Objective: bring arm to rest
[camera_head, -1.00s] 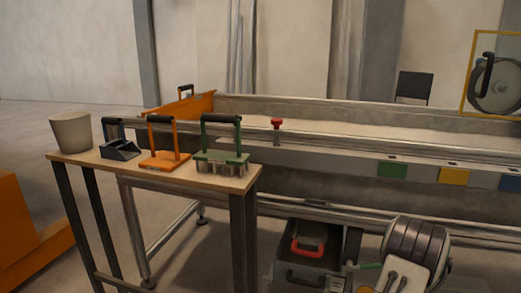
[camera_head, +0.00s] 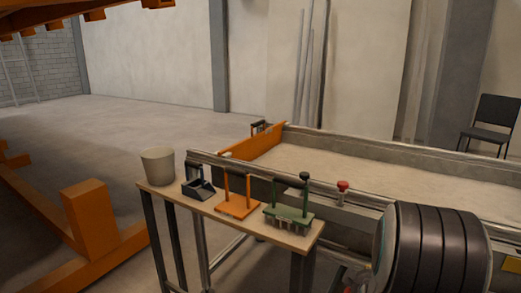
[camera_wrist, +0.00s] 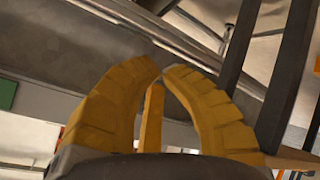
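My gripper (camera_wrist: 161,72) shows in the wrist view as two yellow ribbed fingers curving inward, their tips almost together. A narrow yellow strip shows between the fingers and looks like part of the gripper. I see no object held. Past the fingers are the grey side of the sandbed (camera_wrist: 60,45) and dark table legs at the right. In the head view, a dark ribbed part of my arm (camera_head: 432,250) fills the lower right. The gripper itself is not visible there.
The sandbed (camera_head: 375,180) lies behind a narrow tool table (camera_head: 160,190). The table bears a grey bucket (camera_head: 158,167), a dark blue tool (camera_head: 198,186), an orange tool (camera_head: 238,206) and a green tool (camera_head: 288,216). A red knob (camera_head: 342,186) is nearby. Orange framework (camera_head: 92,220) stands left; floor behind is clear.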

